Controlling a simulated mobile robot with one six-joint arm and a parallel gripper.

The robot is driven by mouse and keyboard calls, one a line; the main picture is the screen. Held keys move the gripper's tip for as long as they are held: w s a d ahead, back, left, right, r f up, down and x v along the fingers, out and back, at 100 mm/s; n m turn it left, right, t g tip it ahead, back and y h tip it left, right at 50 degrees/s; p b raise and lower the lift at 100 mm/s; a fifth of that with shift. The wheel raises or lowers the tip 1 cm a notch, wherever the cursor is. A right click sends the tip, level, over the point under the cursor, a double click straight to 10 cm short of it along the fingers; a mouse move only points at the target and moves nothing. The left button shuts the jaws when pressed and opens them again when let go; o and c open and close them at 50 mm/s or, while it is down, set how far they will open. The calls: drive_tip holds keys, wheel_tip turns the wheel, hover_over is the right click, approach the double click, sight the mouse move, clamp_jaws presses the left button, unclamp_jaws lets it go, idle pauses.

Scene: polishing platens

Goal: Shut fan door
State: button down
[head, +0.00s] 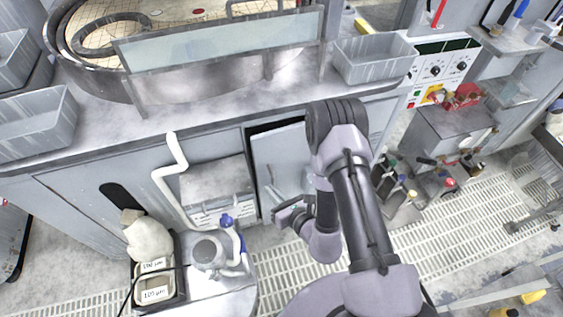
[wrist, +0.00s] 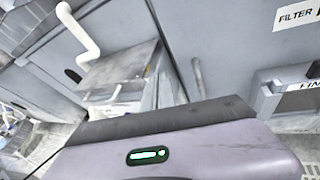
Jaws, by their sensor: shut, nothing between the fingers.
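The fan door is apparently the light grey panel (head: 283,155) under the bench, in the middle of the head view. A dark gap shows along its top edge, so it looks ajar. A slim upright rod, perhaps its handle, stands on its face (head: 272,178). In the wrist view a grey panel (wrist: 235,50) with a similar rod (wrist: 198,78) fills the upper right. My gripper (head: 281,212) is low in front of the panel, shut and empty. I cannot tell whether it touches the panel. The fingertips are hidden in the wrist view behind the gripper body.
A white bent pipe (head: 172,180) and a grey box (head: 216,180) stand left of the panel. A cart with a jug (head: 147,238) is at the lower left. Bottles (head: 398,190) stand to the right. The bench edge (head: 200,118) overhangs the panel.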

drive_tip(key=d+f+t+h, duration=0.1)
drive_tip(key=d+t+h, duration=0.15)
drive_tip(key=d, duration=0.35)
drive_tip(key=b, duration=0.4)
approach(273, 158)
drive_tip(key=shift+m+h, duration=0.4)
drive_tip(key=shift+h, duration=0.05)
drive_tip(key=x, duration=0.5)
drive_tip(key=shift+a+f, duration=0.1)
drive_tip(key=shift+a, duration=0.15)
drive_tip(key=shift+w+a+g, duration=0.25)
drive_tip(key=shift+w, duration=0.35)
